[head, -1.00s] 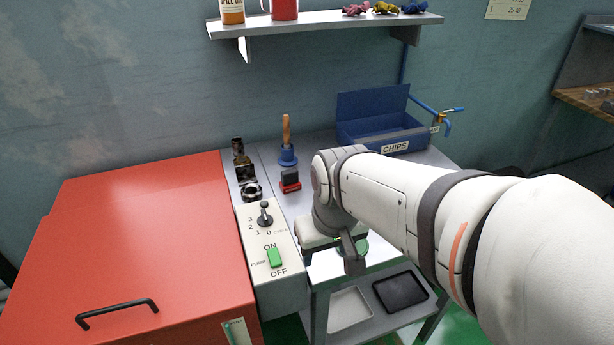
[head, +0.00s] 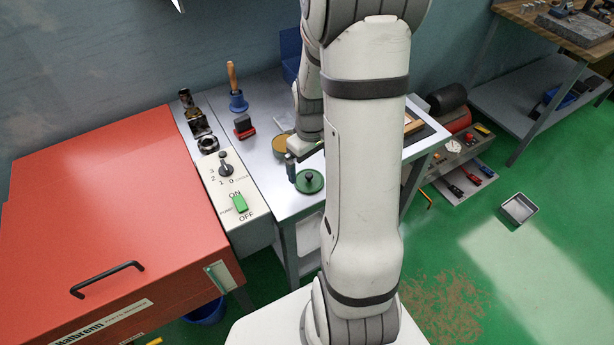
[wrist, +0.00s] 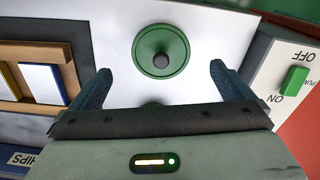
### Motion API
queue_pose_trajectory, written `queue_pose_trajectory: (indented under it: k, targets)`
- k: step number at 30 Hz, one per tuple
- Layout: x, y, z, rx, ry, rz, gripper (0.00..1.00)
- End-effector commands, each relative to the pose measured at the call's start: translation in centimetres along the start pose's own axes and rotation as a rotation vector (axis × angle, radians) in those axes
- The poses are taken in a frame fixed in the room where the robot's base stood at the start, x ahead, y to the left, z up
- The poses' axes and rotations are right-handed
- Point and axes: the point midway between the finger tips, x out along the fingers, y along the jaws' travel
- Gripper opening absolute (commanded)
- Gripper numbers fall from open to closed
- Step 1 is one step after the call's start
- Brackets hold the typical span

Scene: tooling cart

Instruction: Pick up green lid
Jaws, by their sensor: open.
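The green lid (head: 310,182) is a round disc with a dark knob on top. It lies flat on the grey cart top (head: 266,178), near its front edge. In the wrist view the whole lid (wrist: 176,41) shows beyond the fingers, roughly centred between them. My gripper (wrist: 160,70) is open, with its two dark blue fingers wide apart and nothing between them. In the head view my gripper (head: 291,165) is just behind and left of the lid, partly hidden by my arm. I cannot tell its exact height above the cart.
A blue bell (head: 238,102) with a wooden handle and a red-and-black block (head: 244,128) stand behind left. A control box (head: 219,182) and red cabinet (head: 105,215) border the left. A wooden tray (wrist: 15,51) shows in the wrist view.

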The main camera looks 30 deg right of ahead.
Motion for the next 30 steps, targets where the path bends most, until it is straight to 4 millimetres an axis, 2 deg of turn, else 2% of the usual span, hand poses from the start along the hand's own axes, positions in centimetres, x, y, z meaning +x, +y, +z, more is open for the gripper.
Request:
queue_pose_trajectory:
  k: [12,22,30]
  targets:
    - [4.7,-0.1,0.1,0.002,-0.002,-0.001,1.00]
    - [5.4,-0.1,0.0,0.003,0.001,0.001,1.00]
    - [5.4,0.0,0.1,0.004,0.001,0.001,0.80]
